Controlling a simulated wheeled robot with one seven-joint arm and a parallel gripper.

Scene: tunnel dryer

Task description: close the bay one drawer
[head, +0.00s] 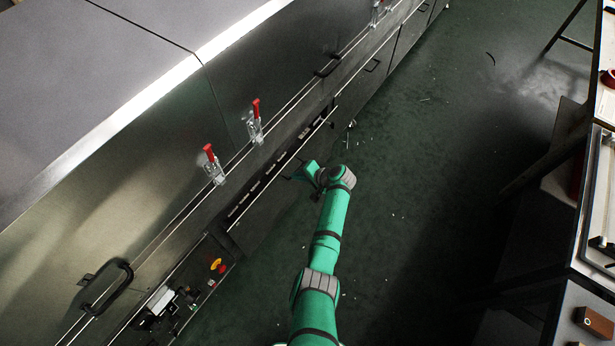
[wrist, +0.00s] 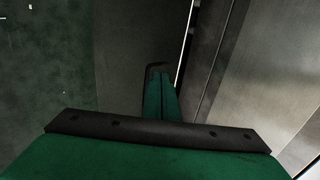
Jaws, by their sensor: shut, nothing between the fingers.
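A dark grey drawer front (head: 262,212) stands in the middle of the long steel dryer's lower side. A dark gap with several pale slots shows between its top edge and the dryer body, so it looks partly pulled out. I cannot read any bay label. My gripper (head: 307,172) is at the outer side of this front, near its upper edge. In the wrist view the shut green fingers (wrist: 160,92) point at the grey drawer front (wrist: 118,60). A dark handle (wrist: 155,68) shows right at the fingertips; whether they touch it is unclear. Nothing is held.
The dryer hood (head: 110,140) carries red-handled clamps (head: 211,160) and a black handle (head: 107,290). Benches (head: 590,200) stand at right. The green floor (head: 400,210) between is mostly clear.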

